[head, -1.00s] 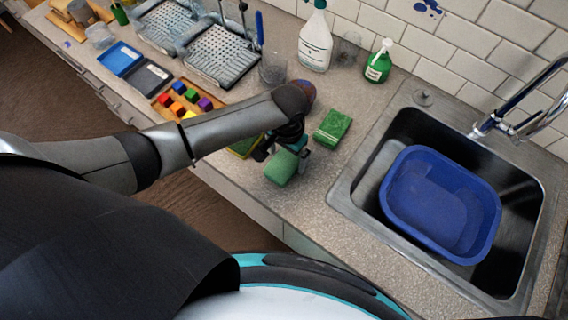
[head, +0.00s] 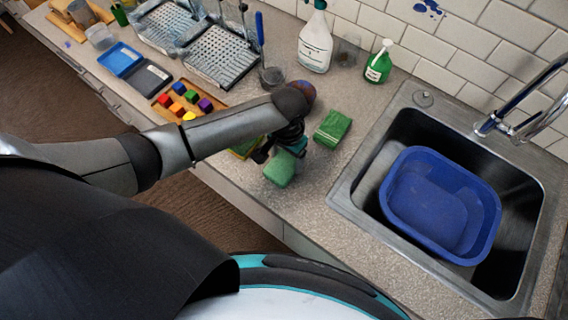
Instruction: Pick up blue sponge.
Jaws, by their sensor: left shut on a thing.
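No sponge that is plainly blue shows. My left gripper (head: 284,151) is shut on a green sponge (head: 279,170) near the counter's front edge. The arm hides part of the grip, and I cannot tell whether the sponge is clear of the counter. Another green sponge (head: 332,128) lies on the counter to the right of the gripper, apart from it. A yellow-green thing (head: 243,151) is mostly hidden behind my left forearm. My right gripper is not in view.
A blue basin (head: 478,190) stands in the sink (head: 345,192) at right. A green soap bottle (head: 378,66) and a spray bottle (head: 315,45) stand at the back. A wooden tray (head: 160,111) of coloured cubes lies left of the arm. Counter between gripper and sink is clear.

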